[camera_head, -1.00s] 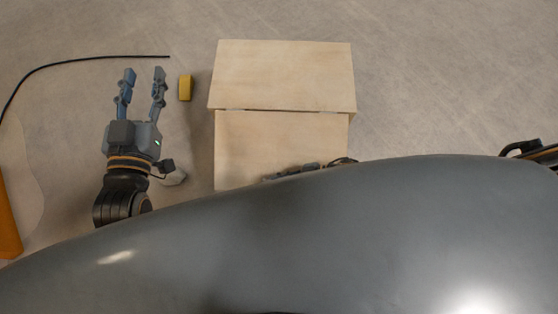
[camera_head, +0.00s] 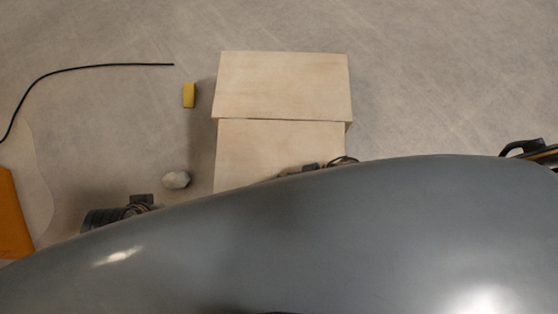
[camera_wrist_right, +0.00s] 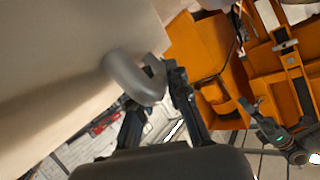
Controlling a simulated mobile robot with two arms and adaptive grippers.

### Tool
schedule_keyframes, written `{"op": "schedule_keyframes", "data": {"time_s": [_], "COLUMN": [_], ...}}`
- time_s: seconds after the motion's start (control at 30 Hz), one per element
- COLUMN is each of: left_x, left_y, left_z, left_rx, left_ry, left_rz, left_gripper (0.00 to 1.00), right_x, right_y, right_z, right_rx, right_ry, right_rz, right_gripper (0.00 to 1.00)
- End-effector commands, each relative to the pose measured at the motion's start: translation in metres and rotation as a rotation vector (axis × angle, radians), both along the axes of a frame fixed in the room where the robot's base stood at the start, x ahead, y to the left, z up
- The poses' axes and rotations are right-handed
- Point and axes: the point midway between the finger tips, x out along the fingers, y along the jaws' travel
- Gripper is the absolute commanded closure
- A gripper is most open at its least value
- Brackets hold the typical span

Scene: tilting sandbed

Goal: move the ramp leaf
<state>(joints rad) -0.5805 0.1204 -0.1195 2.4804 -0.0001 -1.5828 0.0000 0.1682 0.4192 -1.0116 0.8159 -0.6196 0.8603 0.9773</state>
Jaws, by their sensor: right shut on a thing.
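Two pale wooden panels lie end to end in the head view: a far panel (camera_head: 283,85) and a near panel (camera_head: 280,150), meeting at a seam. I cannot tell which is the ramp leaf. My right gripper (camera_head: 305,170) shows only partly at the near panel's lower edge; my body hides the rest. In the right wrist view my right gripper (camera_wrist_right: 157,88) is shut on a curved grey handle (camera_wrist_right: 125,78) beside a pale surface (camera_wrist_right: 60,60). My left gripper (camera_wrist_right: 262,118) seems to show at the right there, its jaw unclear; the head view shows only its arm.
A yellow block (camera_head: 189,95) and a grey stone (camera_head: 176,180) lie left of the panels. A black cable (camera_head: 90,67) curves at the upper left. An orange object (camera_head: 14,215) is at the left edge. The floor right of the panels is clear.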

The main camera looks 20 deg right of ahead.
Motion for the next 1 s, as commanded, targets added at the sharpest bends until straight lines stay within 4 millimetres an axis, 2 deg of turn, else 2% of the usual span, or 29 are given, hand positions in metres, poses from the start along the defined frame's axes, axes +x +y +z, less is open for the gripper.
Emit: {"op": "schedule_keyframes", "data": {"time_s": [0.53, 0.57, 0.6, 0.87, 1.0], "left_x": [0.0005, 0.0005, 0.0005, 0.0008, 0.0010], "left_y": [-0.0003, -0.0003, -0.0003, -0.0005, -0.0006], "left_z": [0.0023, 0.0023, 0.0022, 0.0020, 0.0020], "left_rx": [0.000, 0.000, 0.000, -0.001, -0.001], "left_ry": [-0.002, -0.003, -0.003, -0.003, -0.003], "left_rz": [0.000, 0.000, 0.000, 0.000, 0.000], "left_gripper": [0.60, 0.60, 0.60, 0.60, 0.60], "right_x": [-0.0007, -0.0007, -0.0007, -0.0002, -0.0012], "right_y": [-0.0003, -0.0002, -0.0002, -0.0002, -0.0084], "right_z": [0.0026, 0.0025, 0.0025, 0.0024, 0.0049], "right_rx": [0.002, 0.002, 0.002, 0.001, -0.001], "right_ry": [-0.001, -0.001, -0.001, -0.002, -0.002], "right_rz": [0.003, 0.003, 0.003, 0.001, 0.001], "right_gripper": [1.00, 0.78, 0.74, 0.74, 0.74]}}
